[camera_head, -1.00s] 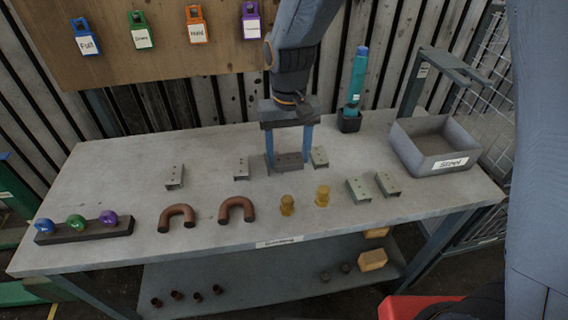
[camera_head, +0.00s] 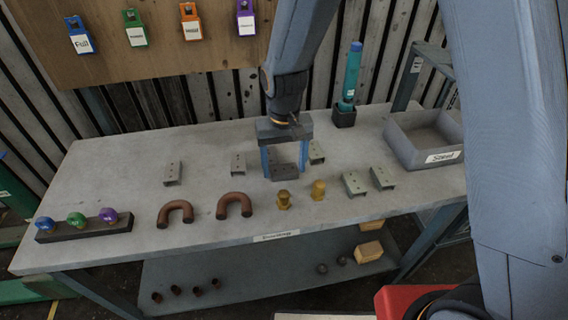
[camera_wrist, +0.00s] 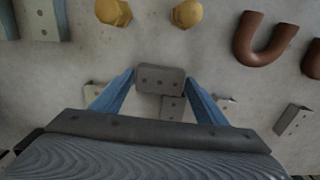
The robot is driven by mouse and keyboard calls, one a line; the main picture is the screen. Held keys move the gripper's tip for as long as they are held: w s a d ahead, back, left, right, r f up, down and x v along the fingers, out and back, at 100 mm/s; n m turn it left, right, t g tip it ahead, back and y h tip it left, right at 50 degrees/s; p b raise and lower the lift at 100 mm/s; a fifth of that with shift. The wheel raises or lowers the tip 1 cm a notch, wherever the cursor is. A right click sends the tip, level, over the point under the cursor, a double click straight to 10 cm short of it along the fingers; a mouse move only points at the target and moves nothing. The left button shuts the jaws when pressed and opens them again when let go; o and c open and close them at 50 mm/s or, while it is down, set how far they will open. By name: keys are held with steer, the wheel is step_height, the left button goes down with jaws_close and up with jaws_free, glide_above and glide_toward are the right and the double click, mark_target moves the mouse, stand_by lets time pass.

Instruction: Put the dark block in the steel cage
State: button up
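The dark block (camera_head: 285,172), a grey piece with holes in its face, is between the two blue fingers of my gripper (camera_head: 284,160). The wrist view shows the block (camera_wrist: 160,80) spanning the gap between the fingertips, which appear closed on its ends. I cannot tell how far it is above the bench. A clear steel cage does not show. A grey open bin (camera_head: 400,142) labelled "Steel" stands at the bench's right end, partly hidden by my arm. A steel frame (camera_head: 430,52) rises behind it.
Small metal brackets (camera_head: 317,152) lie near the gripper, and one (camera_wrist: 172,107) shows just behind the block. Brass fittings (camera_head: 319,189) and copper bends (camera_head: 235,205) lie along the front. A teal bottle (camera_head: 350,75) stands in a dark holder at the back.

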mark_target(284, 169)
steer(key=shift+o, duration=0.6)
step_height(284, 169, up, 12)
steer(key=b, duration=0.3)
steer(key=shift+r, duration=0.15)
